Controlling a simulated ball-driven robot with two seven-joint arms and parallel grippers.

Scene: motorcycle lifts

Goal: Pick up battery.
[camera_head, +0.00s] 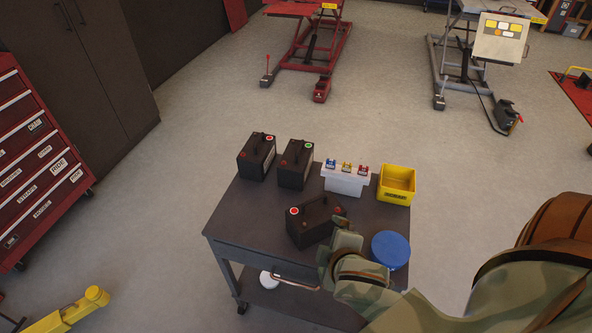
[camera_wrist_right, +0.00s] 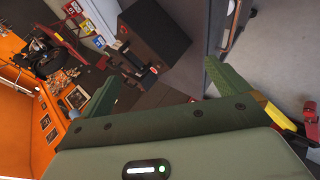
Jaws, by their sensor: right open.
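Three black batteries are on the dark cart (camera_head: 252,228). The front battery (camera_head: 308,226) has a red round mark on top and a carry handle. One back battery (camera_head: 257,157) has a red mark, and the other back battery (camera_head: 295,164) has a green mark. My right gripper (camera_head: 331,240) is open at the right side of the front battery and hides part of it. In the right wrist view, a black battery (camera_wrist_right: 158,32) lies ahead of the gap between the open fingers (camera_wrist_right: 159,72). I cannot tell whether they touch it. My left gripper is not in view.
A white box (camera_head: 345,182) with coloured terminals and a yellow bin (camera_head: 397,186) stand at the cart's back right. A blue round lid (camera_head: 390,249) is right of my gripper. A red tool cabinet (camera_head: 40,165) stands left. Open floor surrounds the cart.

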